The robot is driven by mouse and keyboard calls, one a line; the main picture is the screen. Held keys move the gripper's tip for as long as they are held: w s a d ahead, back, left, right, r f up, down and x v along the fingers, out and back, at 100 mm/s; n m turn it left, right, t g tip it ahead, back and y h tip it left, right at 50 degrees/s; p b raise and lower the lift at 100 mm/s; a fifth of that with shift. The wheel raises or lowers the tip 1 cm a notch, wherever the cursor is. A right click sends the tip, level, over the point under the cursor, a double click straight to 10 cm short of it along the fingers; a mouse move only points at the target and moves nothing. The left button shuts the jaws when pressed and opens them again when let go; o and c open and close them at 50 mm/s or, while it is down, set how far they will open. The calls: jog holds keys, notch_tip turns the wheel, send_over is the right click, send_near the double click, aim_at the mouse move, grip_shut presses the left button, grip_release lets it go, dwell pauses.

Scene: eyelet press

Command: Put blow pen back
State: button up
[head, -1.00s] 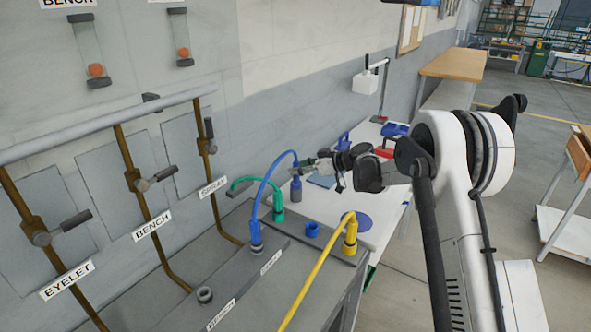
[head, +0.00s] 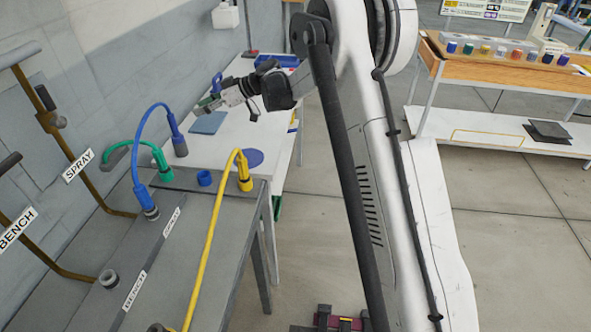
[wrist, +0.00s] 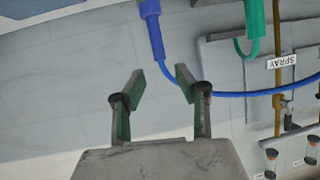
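A blue tool (head: 179,143) on the end of a blue hose (head: 141,135) stands upright near the white table's left edge; I cannot confirm that it is the blow pen. It also shows at the top of the wrist view (wrist: 153,32), beyond and left of the fingertips. My gripper (head: 207,106) is behind and to the right of it in the head view, above the white table (head: 225,142). In the wrist view my gripper (wrist: 160,84) is open, with nothing between its fingers.
A green hose fitting (head: 163,168), a blue ring (head: 204,178) and a yellow hose fitting (head: 244,176) stand along the grey bench's back edge. A blue disc (head: 247,158) and a blue-grey pad (head: 208,122) lie on the white table. A wooden-topped cart (head: 500,65) stands at right.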

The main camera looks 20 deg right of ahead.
jog(key=s+d+r+m+h, duration=0.3)
jog(key=s+r, duration=0.2)
jog(key=s, duration=0.6)
jog(key=s+d+r+m+h, duration=0.2)
jog(key=s+r+m+h, duration=0.3)
jog(key=s, duration=0.6)
jog(key=s+d+f+m+h, duration=0.1)
jog(key=s+d, duration=0.2)
jog(key=s, duration=0.6)
jog(key=s+d+f+m+t+h, duration=0.1)
jog(key=s+d, duration=0.3)
jog(key=s, duration=0.5)
jog(key=s+d+f+m+t+h, duration=0.1)
jog(key=s+d+f+m+h, duration=0.1)
jog(key=s, duration=0.7)
jog(key=shift+d+f+m+h, duration=0.3)
jog(key=shift+d+f+m, duration=0.25)
jog(key=shift+d, duration=0.2)
